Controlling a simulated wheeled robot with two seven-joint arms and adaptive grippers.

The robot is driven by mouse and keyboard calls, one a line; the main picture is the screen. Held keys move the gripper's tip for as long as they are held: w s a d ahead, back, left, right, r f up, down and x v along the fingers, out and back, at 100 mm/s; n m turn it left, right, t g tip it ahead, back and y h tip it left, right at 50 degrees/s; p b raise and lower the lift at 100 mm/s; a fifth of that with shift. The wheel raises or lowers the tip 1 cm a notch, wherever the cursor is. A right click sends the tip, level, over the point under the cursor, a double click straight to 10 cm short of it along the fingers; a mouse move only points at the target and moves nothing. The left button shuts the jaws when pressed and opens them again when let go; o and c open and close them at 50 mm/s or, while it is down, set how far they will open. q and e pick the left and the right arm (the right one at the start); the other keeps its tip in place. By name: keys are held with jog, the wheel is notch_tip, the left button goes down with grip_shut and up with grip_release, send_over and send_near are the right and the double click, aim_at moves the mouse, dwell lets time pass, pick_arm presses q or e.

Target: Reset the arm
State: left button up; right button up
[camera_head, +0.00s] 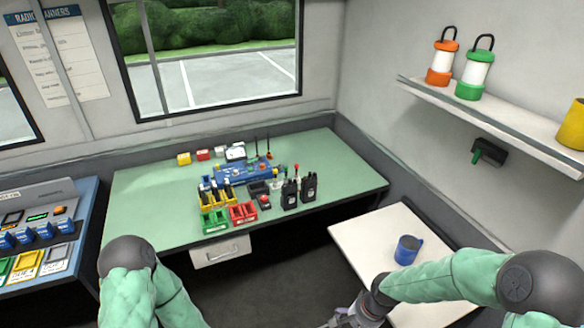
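My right arm comes in from the right in padded green sleeving and bends across the front of the white side table. Its wrist and the top of my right gripper (348,318) show at the bottom edge; the fingertips are cut off or too small to tell, so I cannot see whether it is open or shut. My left arm shows at the bottom left as a dark round joint and green sleeve going down out of the picture. My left gripper is out of view.
A green desk (150,215) holds radios (300,190), a blue device (240,170) and coloured bins. A blue mug (408,250) stands on the white side table (365,235), close to my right forearm. A console (75,215) is left; a shelf (500,120) with lanterns is right.

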jog(key=s+a+f+n, duration=0.2)
jog(key=s+a+f, duration=0.1)
jog(key=s+f, duration=0.2)
jog(key=s+a+f+n+y, duration=0.1)
jog(key=s+a+f+n, duration=0.2)
jog(key=f, duration=0.7)
jog(key=shift+s+a, duration=0.3)
jog(key=shift+s, duration=0.85)
